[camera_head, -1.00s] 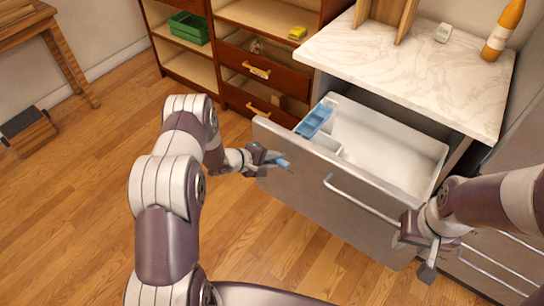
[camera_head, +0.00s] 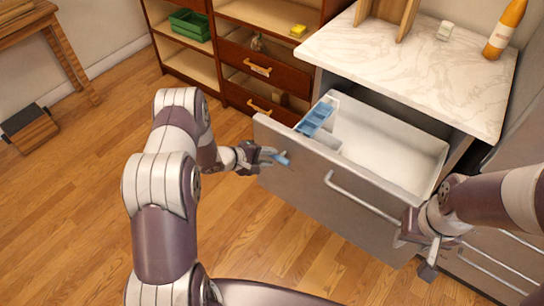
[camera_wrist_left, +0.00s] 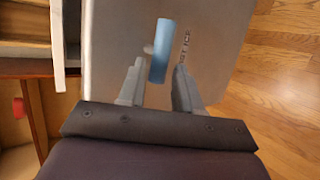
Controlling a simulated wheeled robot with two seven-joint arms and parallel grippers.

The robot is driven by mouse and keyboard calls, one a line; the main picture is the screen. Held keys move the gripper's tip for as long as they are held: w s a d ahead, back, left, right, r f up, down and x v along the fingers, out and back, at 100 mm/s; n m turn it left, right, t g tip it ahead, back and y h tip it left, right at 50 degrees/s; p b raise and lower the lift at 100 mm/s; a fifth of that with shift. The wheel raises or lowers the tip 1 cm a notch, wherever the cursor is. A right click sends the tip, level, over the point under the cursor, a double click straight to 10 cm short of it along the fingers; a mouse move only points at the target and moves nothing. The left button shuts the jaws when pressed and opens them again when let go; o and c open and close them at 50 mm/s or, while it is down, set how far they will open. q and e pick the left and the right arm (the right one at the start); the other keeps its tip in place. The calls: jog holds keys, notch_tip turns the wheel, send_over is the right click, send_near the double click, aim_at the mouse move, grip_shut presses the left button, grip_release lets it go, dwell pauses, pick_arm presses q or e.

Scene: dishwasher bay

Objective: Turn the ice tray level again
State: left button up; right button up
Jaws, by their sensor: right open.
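The blue ice tray (camera_head: 314,121) lies in the left end of the open drawer (camera_head: 395,150). Its tilt is too small to tell in the head view. A short blue lever (camera_head: 283,159) sticks out of the drawer's grey front below the tray. My left gripper (camera_head: 266,157) is at this lever. In the left wrist view the lever (camera_wrist_left: 160,48) shows between the two open fingers (camera_wrist_left: 160,68), with gaps on both sides. My right gripper (camera_head: 434,258) is open near the right end of the drawer's bar handle (camera_head: 362,196).
A brown shelf unit (camera_head: 187,66) with a green crate (camera_head: 190,25) stands behind left.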

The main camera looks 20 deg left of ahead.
pick_arm(q)
jog(key=v, duration=1)
jog(key=shift+s+a, duration=0.1)
jog(key=shift+a, duration=0.05)
